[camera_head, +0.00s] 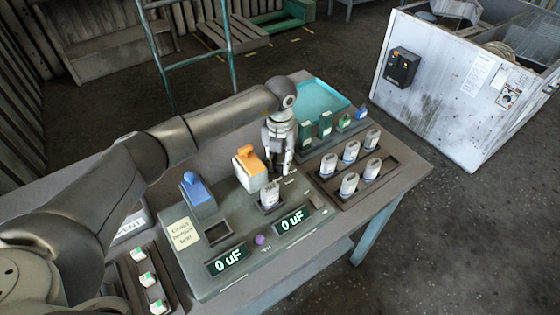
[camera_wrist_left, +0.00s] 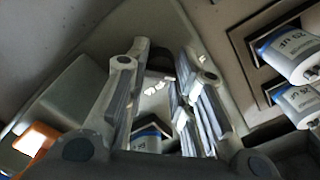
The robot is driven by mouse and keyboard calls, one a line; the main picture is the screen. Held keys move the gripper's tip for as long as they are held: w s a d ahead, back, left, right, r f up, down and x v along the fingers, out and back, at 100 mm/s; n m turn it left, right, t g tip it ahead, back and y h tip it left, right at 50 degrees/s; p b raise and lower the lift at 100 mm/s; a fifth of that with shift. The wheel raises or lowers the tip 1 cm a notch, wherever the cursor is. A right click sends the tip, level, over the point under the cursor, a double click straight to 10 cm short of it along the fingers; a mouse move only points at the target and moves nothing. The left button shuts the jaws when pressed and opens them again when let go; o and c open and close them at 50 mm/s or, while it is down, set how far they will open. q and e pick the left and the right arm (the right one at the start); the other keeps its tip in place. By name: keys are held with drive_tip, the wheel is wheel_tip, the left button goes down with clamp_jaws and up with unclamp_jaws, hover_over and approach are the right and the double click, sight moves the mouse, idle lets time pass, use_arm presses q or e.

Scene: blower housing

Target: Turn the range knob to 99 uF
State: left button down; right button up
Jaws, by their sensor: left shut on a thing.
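My left gripper (camera_head: 279,172) points down at the right rear part of the grey tester panel (camera_head: 225,258). Its fingers are shut on the range knob and hide most of it in the head view. In the left wrist view the fingertips (camera_wrist_left: 163,68) flank the dark knob (camera_wrist_left: 159,57), with white panel markings just beside it. The knob's setting cannot be read. Two green displays, the left one (camera_head: 227,261) and the right one (camera_head: 292,221), both read 0 uF. My right gripper is not in view.
A white capacitor (camera_head: 269,196) stands in the panel slot close to my gripper. An orange-topped clamp (camera_head: 248,166) and a blue-topped clamp (camera_head: 196,191) stand left of it. A rack (camera_head: 388,186) with several capacitors is at right. A purple button (camera_head: 260,240) sits between the displays.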

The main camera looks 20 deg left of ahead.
sight(280, 163)
use_arm(q)
drive_tip(key=m+b, duration=0.3)
drive_tip(key=b, duration=0.1)
drive_tip(key=m+b, duration=0.3)
drive_tip(key=m, duration=0.1)
drive_tip(key=shift+f+m+b, duration=0.2)
drive_tip(key=shift+m+b, duration=0.1)
drive_tip(key=shift+b, duration=0.1)
drive_tip(key=shift+m+b, duration=0.75)
drive_tip(key=shift+m, duration=0.15)
drive_tip(key=m+b, duration=0.2)
drive_tip(key=m, duration=0.1)
drive_tip(key=shift+m+b, duration=0.3)
drive_tip(key=shift+b, duration=0.05)
drive_tip(key=shift+r+m+b, duration=0.2)
drive_tip(key=shift+m+b, duration=0.9)
drive_tip(key=shift+m, duration=1.1)
drive_tip(key=c, duration=1.2)
unclamp_jaws()
wheel_tip(280, 163, up, 12)
